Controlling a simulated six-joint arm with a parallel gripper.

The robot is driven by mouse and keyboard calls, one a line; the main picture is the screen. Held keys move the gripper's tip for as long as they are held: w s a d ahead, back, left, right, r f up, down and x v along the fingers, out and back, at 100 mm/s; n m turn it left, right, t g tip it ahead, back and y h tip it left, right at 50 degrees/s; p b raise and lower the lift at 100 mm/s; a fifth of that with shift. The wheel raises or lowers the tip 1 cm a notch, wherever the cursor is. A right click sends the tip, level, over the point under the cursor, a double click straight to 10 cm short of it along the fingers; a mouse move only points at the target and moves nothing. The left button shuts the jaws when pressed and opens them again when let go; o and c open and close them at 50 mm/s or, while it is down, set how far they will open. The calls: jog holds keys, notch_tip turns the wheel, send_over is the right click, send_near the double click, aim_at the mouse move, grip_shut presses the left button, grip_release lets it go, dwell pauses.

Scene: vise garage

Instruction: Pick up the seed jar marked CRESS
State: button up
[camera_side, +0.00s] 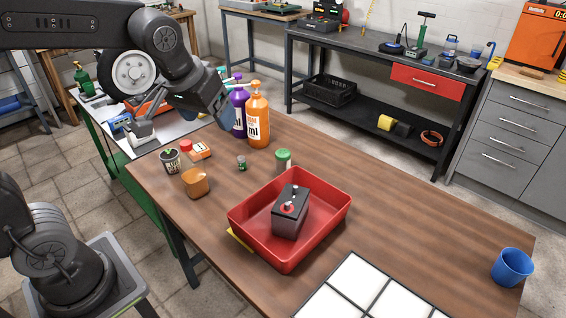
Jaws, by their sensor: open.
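I cannot read the word CRESS on anything in the side view. A small jar with a green lid (283,160) stands upright on the wooden table, behind the red tray. A small dark pot with a printed label (172,161) stands near the table's left edge; its lettering is too small to read surely. My gripper (227,116) is in the air at the upper left, close in the picture to the purple and orange bottles. It is open and appears empty; its fingertips are hard to make out. It is apart from the green-lidded jar.
A red tray (327,217) holds a dark battery-like box (291,210). Purple (239,112) and orange (258,120) bottles stand behind. An amber block (195,182), red-orange item (197,150) and tiny green-topped item (241,163) lie left. A blue cup (512,267) stands right; table between is mostly clear.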

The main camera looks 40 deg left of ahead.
jog(key=w+a+f+n, duration=0.1)
jog(key=w+f+n, duration=0.1)
jog(key=w, duration=0.6)
jog(key=n+g+y, duration=0.2)
jog(key=n, duration=0.3)
send_over(283, 152)
jog(key=s+d, duration=0.3)
jog(key=d, duration=0.1)
notch_tip(283, 152, down, 14)
jog(key=shift+y, duration=0.3)
jog(key=x, duration=0.8)
jog(key=shift+w+a, duration=0.15)
jog(key=shift+a, duration=0.05)
jog(key=shift+d+x, duration=0.1)
jog(key=shift+x, duration=1.35)
jog(key=shift+d+x, duration=0.15)
jog(key=shift+x, duration=1.3)
jog(key=shift+f, duration=0.1)
jog(key=c, duration=1)
